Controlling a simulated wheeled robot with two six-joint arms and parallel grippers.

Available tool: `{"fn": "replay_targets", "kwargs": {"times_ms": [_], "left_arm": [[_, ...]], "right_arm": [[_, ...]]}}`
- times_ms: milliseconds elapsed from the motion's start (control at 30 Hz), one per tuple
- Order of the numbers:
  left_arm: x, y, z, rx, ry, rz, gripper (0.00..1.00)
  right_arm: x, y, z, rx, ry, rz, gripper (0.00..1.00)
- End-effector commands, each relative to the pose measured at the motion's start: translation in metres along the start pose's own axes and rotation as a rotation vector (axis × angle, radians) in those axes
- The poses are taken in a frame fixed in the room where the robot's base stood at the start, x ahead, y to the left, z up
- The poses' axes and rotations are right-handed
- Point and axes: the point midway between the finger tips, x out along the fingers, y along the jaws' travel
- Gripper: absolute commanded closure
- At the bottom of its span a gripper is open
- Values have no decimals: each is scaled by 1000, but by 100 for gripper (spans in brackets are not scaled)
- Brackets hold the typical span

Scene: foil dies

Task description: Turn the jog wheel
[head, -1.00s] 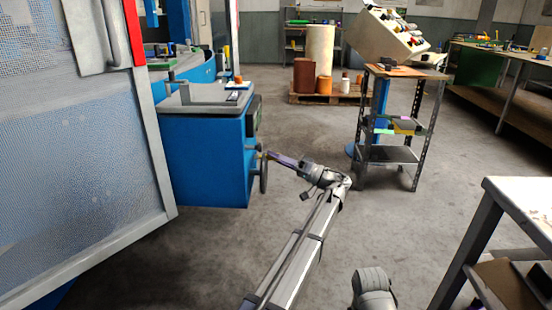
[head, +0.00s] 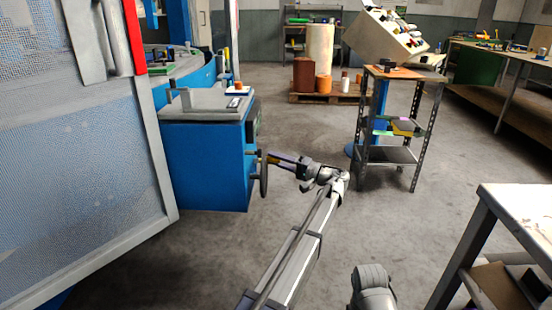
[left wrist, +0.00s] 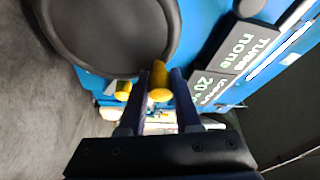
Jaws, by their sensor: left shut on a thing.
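The jog wheel is a dark disc on the side of the blue machine. In the head view the jog wheel (head: 264,178) shows nearly edge-on, and in the left wrist view its dark face (left wrist: 110,35) fills the upper left. My left gripper (head: 272,158) reaches it from the right. In the left wrist view the left gripper (left wrist: 160,82) is shut on the wheel's yellow handle (left wrist: 158,75), which sits between its two dark fingers. Another yellow piece (left wrist: 123,90) shows left of the fingers. My right gripper is not in view.
A display (left wrist: 235,55) by the wheel reads "TURNS none" and a partly hidden 20. A mesh door (head: 80,150) stands open at the left. A steel shelf cart (head: 395,155) stands to the right, and a table (head: 520,200) at the near right. Floor between is clear.

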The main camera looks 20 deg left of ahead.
Motion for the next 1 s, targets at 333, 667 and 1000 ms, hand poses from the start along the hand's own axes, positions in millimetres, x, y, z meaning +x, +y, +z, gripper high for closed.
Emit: {"fn": "replay_targets", "kwargs": {"times_ms": [333, 667, 1000], "left_arm": [[2, 5, -5, 100, 1, 43, 100], [2, 6, -5, 112, 1, 47, 100], [2, 6, -5, 111, 1, 47, 45]], "right_arm": [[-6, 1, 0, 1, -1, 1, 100], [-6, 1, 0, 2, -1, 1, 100], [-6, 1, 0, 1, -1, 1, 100]]}}
